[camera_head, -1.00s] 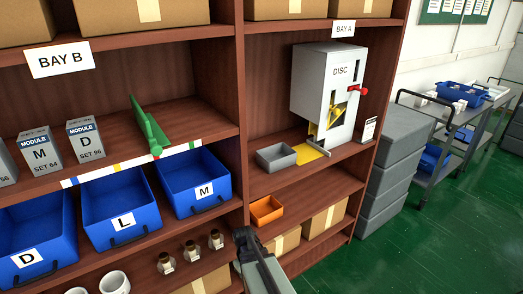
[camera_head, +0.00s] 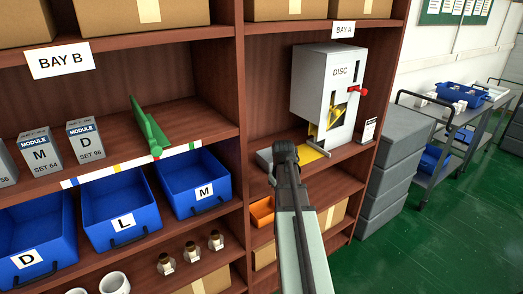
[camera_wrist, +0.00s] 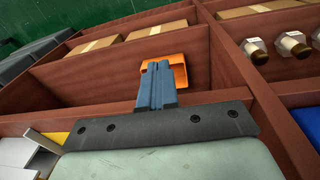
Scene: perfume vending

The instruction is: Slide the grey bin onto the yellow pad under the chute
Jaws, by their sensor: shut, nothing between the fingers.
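The grey bin (camera_head: 263,157) sits on the Bay A shelf, left of the yellow pad (camera_head: 309,153), in the head view. My gripper (camera_head: 284,152) hides most of the bin; only its left part shows. Whether they touch I cannot tell. The pad lies under the chute of the white DISC dispenser (camera_head: 323,90). In the wrist view my gripper's blue fingers (camera_wrist: 157,84) are together and empty, and a yellow corner of the pad (camera_wrist: 56,137) shows at left. I cannot make out the grey bin there.
An orange bin (camera_head: 261,211) stands on the shelf below; it also shows behind my fingers in the wrist view (camera_wrist: 179,70). A wooden divider (camera_head: 232,180) stands to the left. A red knob (camera_head: 358,90) sticks out of the dispenser, and a small sign (camera_head: 369,130) stands right of it.

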